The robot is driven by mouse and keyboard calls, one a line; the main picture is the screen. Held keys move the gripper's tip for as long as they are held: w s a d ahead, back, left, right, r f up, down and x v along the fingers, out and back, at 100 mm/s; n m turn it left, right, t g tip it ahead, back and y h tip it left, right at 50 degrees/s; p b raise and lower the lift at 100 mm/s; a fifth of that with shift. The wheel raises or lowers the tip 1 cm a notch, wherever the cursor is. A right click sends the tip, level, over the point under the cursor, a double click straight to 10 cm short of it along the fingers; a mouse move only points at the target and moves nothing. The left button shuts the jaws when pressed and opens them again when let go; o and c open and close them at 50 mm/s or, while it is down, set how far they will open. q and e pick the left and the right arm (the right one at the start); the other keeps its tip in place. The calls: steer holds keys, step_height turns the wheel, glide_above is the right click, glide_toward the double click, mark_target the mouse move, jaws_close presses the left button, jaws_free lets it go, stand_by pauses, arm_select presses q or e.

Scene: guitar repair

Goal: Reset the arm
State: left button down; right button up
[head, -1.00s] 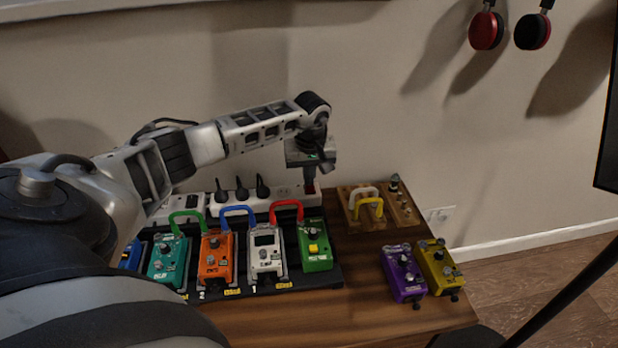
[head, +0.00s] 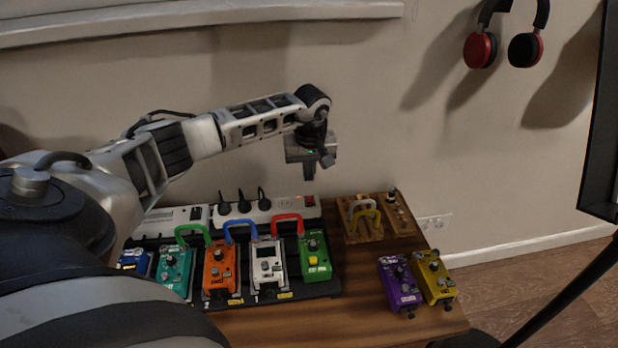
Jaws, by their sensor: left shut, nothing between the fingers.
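My left arm reaches in from the left across the picture. Its gripper (head: 318,176) hangs pointing down in the air, above the right end of the white power strip (head: 275,209). It is shut and holds nothing. It is apart from the strip and the pedals below it. My right gripper does not show.
Below stands a pedalboard with blue, teal (head: 174,274), orange (head: 219,270), white (head: 268,264) and green (head: 315,257) pedals, linked by coloured cables. To the right are a wooden cable holder (head: 358,231), a purple pedal (head: 401,283) and a yellow pedal (head: 434,277). Headphones (head: 481,50) hang on the wall.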

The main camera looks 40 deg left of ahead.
arm_select(q)
steer(key=shift+r, duration=0.55)
